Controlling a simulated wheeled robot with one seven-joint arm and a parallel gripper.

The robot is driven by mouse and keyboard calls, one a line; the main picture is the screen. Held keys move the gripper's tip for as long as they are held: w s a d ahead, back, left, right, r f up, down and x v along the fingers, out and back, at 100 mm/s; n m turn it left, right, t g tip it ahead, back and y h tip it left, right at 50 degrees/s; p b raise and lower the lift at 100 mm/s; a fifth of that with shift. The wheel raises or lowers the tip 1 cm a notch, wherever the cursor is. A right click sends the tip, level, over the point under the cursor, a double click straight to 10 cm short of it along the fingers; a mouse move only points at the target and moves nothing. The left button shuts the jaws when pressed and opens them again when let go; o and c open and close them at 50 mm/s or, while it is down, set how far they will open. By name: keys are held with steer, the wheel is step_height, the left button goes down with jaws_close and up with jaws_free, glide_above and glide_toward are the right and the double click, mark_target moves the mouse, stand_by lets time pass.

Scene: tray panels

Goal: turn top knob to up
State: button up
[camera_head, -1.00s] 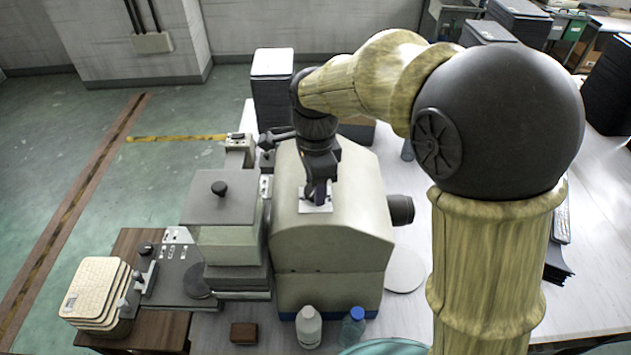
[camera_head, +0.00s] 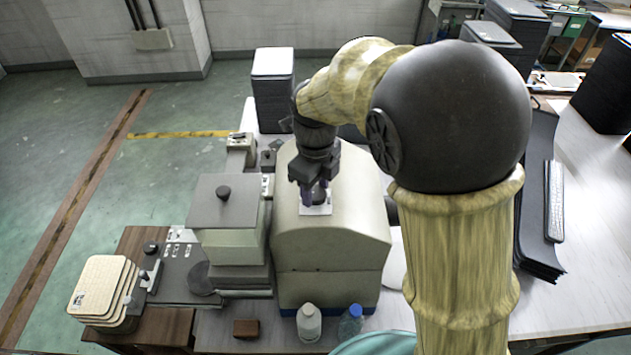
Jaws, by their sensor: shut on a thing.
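The top knob sits on a small white plate (camera_head: 317,210) on top of the large beige machine housing (camera_head: 335,237). My gripper (camera_head: 316,194) points down over this plate, with its fingers shut on the knob. The fingers hide most of the knob, so I cannot tell which way it points.
Left of the housing stands a box with a grey lid and a black round handle (camera_head: 223,192). A white bottle (camera_head: 309,323) and a blue-capped bottle (camera_head: 351,322) stand in front. Cream trays (camera_head: 102,287) are stacked at the left. A dark stack (camera_head: 273,95) stands behind.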

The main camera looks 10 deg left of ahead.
mark_target(316, 192)
steer(key=shift+r+m+p, duration=0.1)
steer(key=shift+m+p, duration=0.25)
steer(key=shift+m, duration=0.55)
steer(key=o, duration=1)
step_height(316, 192, up, 17)
steer(key=b, duration=0.3)
steer(key=shift+r, duration=0.15)
